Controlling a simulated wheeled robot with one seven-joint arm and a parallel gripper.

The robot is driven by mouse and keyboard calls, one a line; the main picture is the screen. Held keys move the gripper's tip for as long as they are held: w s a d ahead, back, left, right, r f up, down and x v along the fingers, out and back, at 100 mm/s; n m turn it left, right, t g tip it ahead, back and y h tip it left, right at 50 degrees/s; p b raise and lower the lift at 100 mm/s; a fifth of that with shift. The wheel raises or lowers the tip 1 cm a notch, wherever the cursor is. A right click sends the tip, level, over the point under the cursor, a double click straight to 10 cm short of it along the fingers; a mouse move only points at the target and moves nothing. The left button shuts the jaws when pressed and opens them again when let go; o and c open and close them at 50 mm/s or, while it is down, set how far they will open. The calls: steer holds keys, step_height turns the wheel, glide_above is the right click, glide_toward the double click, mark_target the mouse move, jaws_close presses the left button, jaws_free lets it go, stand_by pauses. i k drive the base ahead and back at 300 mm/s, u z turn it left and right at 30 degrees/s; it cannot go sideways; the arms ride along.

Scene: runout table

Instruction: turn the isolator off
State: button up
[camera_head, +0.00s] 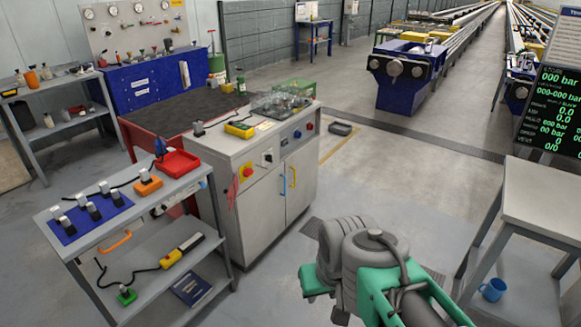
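A grey control cabinet (291,209) stands left of centre, with switches along its sloping front panel. A red knob on a yellow plate (247,172) is at the panel's left end. A dark knob on a pale plate (267,159) is just right of it. I cannot tell for sure which of these is the isolator, nor read its position or labels. My arm's grey and green links show at the bottom, right of the cabinet and apart from it. No gripper fingers can be made out.
A grey trolley (160,203) with a red tray (177,163) stands left of the cabinet. A pale table (545,203) is at right, with a blue mug (493,290) below. Glassware (281,103) is on the cabinet top. Floor in front of the cabinet doors is clear.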

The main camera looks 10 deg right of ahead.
mark_target(248, 172)
steer(key=z, duration=0.1)
steer(key=i, duration=1)
steer(key=u, duration=0.35)
